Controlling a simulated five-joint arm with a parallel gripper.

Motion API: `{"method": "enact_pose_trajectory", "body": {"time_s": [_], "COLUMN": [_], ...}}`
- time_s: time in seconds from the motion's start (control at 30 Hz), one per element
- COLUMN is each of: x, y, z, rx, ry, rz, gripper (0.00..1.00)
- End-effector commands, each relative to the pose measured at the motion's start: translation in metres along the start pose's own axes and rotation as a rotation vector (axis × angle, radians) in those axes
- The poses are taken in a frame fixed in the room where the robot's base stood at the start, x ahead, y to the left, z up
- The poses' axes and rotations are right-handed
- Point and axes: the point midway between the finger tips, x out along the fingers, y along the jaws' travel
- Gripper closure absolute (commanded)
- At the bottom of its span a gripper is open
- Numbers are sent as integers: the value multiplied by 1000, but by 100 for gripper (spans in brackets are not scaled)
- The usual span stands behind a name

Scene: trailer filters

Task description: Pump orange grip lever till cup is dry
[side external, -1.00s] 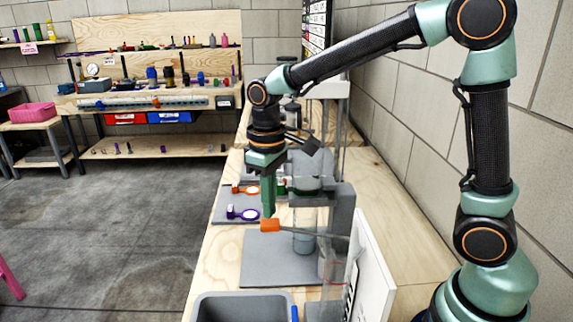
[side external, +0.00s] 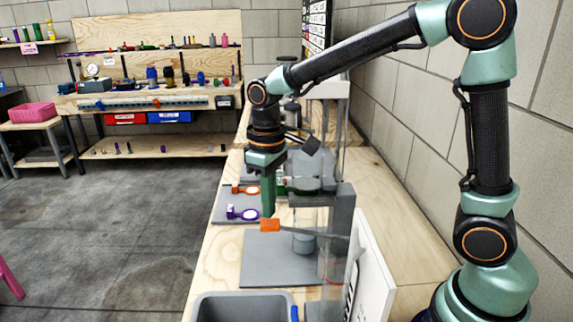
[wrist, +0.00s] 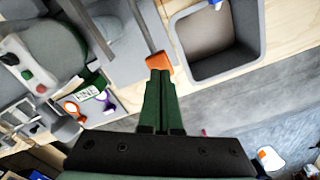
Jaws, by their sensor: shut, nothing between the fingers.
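The orange grip (side external: 270,225) sits at the end of a thin grey lever (side external: 315,232) that runs right to a grey upright post (side external: 341,215). My gripper (side external: 268,214) points down with its green fingers shut and empty, its tips at the top of the orange grip; whether they touch is unclear. In the wrist view the orange grip (wrist: 160,62) shows just beyond the fingertips (wrist: 160,74).
A grey bin (side external: 243,297) stands at the near bench edge. A white board (side external: 370,270) leans at the right. Purple-ringed (side external: 243,213) and orange-ringed (side external: 246,189) pieces lie on a grey mat behind. The concrete wall bounds the bench on the right.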

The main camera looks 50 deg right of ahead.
Motion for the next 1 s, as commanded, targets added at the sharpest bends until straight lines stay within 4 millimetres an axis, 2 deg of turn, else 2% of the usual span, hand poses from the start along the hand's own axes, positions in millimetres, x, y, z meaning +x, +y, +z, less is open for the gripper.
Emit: {"method": "enact_pose_trajectory", "body": {"time_s": [0.27, 1.0], "x": [2, 43], "y": [0, 0], "z": [0, 1], "rx": [0, 0], "ry": [-1, -5], "rz": [0, 0], "gripper": [100, 100]}}
